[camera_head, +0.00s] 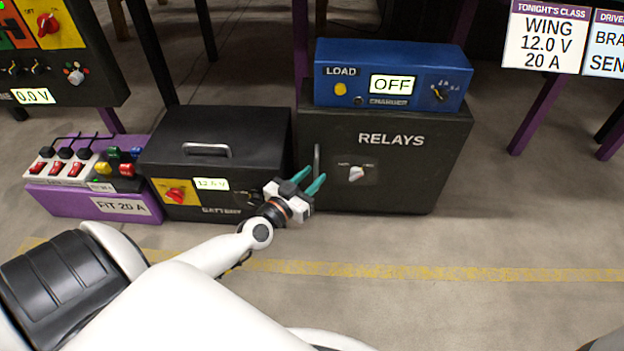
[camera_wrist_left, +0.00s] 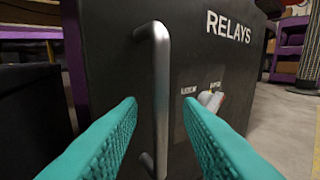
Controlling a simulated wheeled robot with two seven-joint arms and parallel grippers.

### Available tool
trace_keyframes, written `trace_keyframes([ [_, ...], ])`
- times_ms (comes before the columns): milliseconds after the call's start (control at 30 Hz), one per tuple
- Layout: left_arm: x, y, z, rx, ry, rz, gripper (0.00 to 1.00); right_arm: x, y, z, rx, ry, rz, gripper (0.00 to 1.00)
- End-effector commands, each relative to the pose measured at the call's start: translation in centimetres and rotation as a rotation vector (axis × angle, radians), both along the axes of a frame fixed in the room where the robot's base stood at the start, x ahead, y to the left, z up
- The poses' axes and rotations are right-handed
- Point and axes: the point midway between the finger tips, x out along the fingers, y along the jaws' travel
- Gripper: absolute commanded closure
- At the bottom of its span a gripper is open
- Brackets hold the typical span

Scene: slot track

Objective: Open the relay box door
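The relay box (camera_head: 400,150) is a black box with "RELAYS" on its front, and it stands on the floor. Its door has a vertical grey bar handle (camera_head: 317,163) at the left edge. The handle also shows large in the left wrist view (camera_wrist_left: 161,95). A pale rotary knob (camera_head: 356,173) sits on the door right of the handle. My left gripper (camera_head: 308,184) is open, with its teal fingers pointing at the handle. In the left wrist view the handle stands between the two fingertips, and I see no contact. My right gripper is not in view.
A blue charger (camera_head: 345,95) reading "OFF" sits on top of the relay box. A black battery box (camera_head: 215,150) stands close on the left, beyond it a purple fuse unit (camera_head: 95,203). The floor in front and to the right is clear.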

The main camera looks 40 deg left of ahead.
Motion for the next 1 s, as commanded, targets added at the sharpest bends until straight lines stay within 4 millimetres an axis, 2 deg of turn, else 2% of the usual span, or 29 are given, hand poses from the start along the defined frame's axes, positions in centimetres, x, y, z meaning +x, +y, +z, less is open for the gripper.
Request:
trace_keyframes([
  [133,0.79,-0.02,0.02,-0.001,0.0,0.0,0.67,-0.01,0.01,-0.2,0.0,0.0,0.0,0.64],
  [400,0.85,-0.03,0.04,0.0,0.0,0.0,0.69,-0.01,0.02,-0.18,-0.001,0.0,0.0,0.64],
  [600,0.83,-0.03,0.04,-0.001,0.0,0.0,1.0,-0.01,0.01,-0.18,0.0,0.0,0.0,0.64],
  [867,0.81,-0.03,0.06,-0.001,0.0,0.001,1.0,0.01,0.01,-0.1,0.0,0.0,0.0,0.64],
  [1000,0.7,-0.07,0.23,-0.003,0.001,0.015,1.0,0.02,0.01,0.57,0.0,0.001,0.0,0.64],
])
